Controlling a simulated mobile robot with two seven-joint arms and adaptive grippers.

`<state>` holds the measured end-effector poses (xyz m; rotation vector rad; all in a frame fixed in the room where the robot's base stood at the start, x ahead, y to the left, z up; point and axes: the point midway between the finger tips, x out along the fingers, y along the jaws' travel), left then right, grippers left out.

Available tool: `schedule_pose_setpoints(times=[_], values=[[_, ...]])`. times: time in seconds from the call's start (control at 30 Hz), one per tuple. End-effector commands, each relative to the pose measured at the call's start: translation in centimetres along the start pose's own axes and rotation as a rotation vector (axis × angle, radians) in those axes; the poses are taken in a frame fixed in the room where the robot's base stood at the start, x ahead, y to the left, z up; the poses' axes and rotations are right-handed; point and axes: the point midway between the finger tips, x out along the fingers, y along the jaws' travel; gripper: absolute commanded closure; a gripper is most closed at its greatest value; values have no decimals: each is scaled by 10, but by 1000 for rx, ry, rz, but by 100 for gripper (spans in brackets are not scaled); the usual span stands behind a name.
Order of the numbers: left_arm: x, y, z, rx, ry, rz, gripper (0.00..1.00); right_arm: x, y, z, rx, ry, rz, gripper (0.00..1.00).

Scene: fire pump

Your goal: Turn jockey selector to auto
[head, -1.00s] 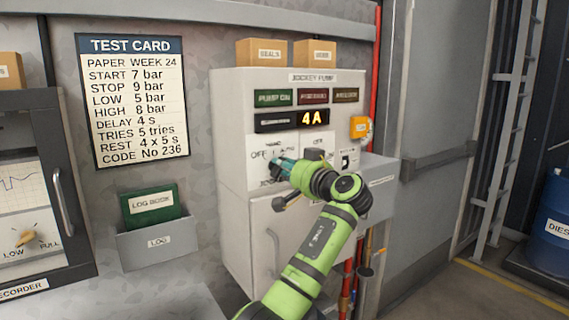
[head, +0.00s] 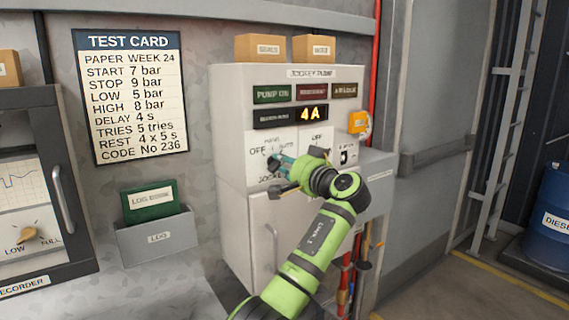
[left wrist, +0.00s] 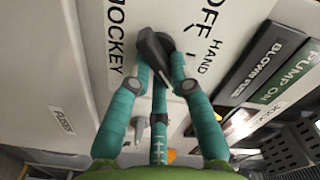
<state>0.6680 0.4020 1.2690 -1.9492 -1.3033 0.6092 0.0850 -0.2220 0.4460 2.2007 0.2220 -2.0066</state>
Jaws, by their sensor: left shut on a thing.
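The jockey selector (left wrist: 155,48) is a dark knob on the white jockey pump panel (head: 227,100). In the left wrist view the words OFF, HAND and JOCKEY stand around it. My left gripper (left wrist: 158,75) has teal fingers that reach the knob from both sides and are shut on it. In the head view the left gripper (head: 277,164) is at the panel's lower left label, between OFF and AUTO, and mostly covers the knob. Which mark the knob points to I cannot tell. My right gripper is not in view.
Above the selector are indicator plates and a lit display (head: 311,114) reading 4A. Another switch marked OFF is just right of my gripper. An orange box (head: 358,122) is on the panel's right side. A test card (head: 133,95) hangs on the left wall.

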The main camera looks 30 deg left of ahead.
Motion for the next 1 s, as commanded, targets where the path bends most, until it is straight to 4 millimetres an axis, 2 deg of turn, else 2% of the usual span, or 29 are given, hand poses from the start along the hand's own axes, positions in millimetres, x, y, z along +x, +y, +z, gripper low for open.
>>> schedule_pose_setpoints(times=[0.03, 0.07, 0.1, 0.43, 0.57, 1.0], values=[[0, -2, -1, -2, 4, -2, 100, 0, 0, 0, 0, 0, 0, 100], [0, -2, -1, -2, 4, -2, 71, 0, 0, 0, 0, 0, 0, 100], [0, -2, -1, -2, 4, -2, 55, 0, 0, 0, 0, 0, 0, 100], [0, 0, 0, -2, 2, -1, 55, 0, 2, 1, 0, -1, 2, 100], [-10, 0, -1, -2, 5, 1, 55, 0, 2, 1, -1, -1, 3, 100], [-96, 0, -1, -3, 4, 2, 55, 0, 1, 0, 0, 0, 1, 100]])
